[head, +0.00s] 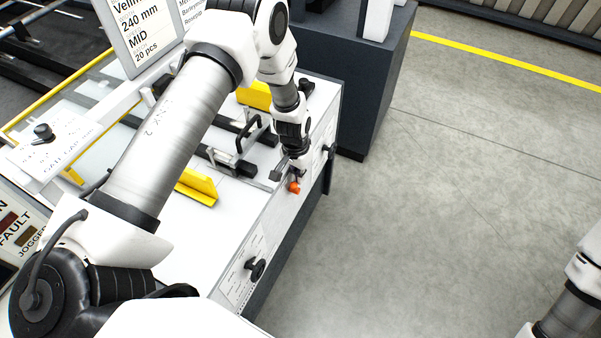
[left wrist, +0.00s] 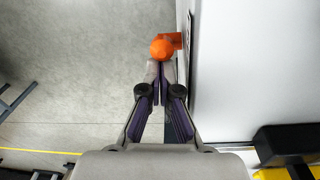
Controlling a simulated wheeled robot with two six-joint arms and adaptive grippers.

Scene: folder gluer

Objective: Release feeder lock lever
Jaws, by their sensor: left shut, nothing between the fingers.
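The feeder lock lever shows as an orange knob (head: 294,188) on the side panel of the white machine, near the panel's top edge. In the left wrist view the orange lever (left wrist: 162,49) has a round ball end and a short arm running right to the panel. My left gripper (head: 296,170) points down at the lever and partly covers its mount. In the left wrist view its fingertips (left wrist: 160,68) are together just below the orange ball, with nothing held. I cannot tell whether they touch it. My right gripper is out of view.
A black knob (head: 255,268) sits lower on the same panel. Yellow guides (head: 198,187) and black rails lie on the machine top. A dark cabinet (head: 365,90) stands behind. The grey floor (head: 440,200) to the right is clear, with a yellow line at the back.

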